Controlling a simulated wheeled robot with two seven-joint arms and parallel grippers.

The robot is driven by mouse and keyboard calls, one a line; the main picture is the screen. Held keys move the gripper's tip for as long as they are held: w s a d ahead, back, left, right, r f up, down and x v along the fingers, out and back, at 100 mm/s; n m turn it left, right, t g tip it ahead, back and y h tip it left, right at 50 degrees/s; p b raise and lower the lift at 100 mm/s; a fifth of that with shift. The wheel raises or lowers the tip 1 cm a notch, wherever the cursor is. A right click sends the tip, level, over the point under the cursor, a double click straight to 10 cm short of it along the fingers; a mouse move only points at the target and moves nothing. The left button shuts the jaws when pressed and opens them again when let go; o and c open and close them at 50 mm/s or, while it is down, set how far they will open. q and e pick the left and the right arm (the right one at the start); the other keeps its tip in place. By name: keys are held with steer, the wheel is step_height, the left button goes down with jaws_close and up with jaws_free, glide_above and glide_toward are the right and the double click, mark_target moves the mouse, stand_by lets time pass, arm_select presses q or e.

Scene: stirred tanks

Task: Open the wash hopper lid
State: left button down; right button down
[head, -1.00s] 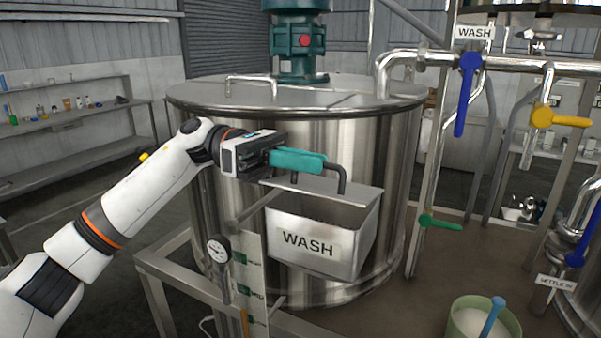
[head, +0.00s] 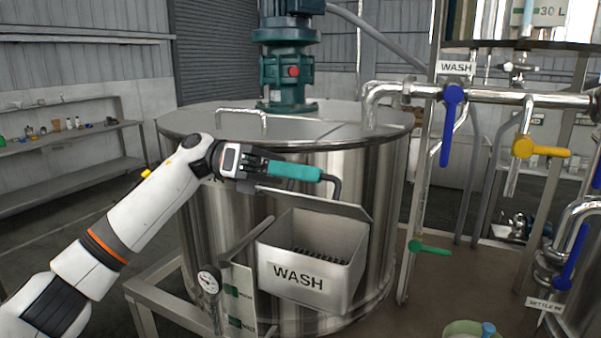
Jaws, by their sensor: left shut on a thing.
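The wash hopper (head: 345,279) is a steel box labelled WASH on the front of the large steel tank. Its lid (head: 345,208) stands raised at the back, seen nearly edge-on, and the hopper mouth is open with a dark grate (head: 318,253) inside. A teal grip on a dark bent bar, the lid handle (head: 297,173), is at the lid's top. My left gripper (head: 265,168) is shut on the left end of this handle, above the hopper. My right gripper is not in view.
The steel tank (head: 215,225) with a green motor (head: 288,75) stands behind the hopper. A gauge (head: 208,283) and a metal frame (head: 150,292) are at lower left. Pipes with a blue valve handle (head: 451,125) and a yellow one (head: 540,149) are at right. A green bucket (head: 462,328) is at lower right.

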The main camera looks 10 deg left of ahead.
arm_select(q)
steer(key=shift+r, duration=0.1)
steer(key=c, duration=1.5)
jaws_free()
steer(key=shift+w, duration=0.1)
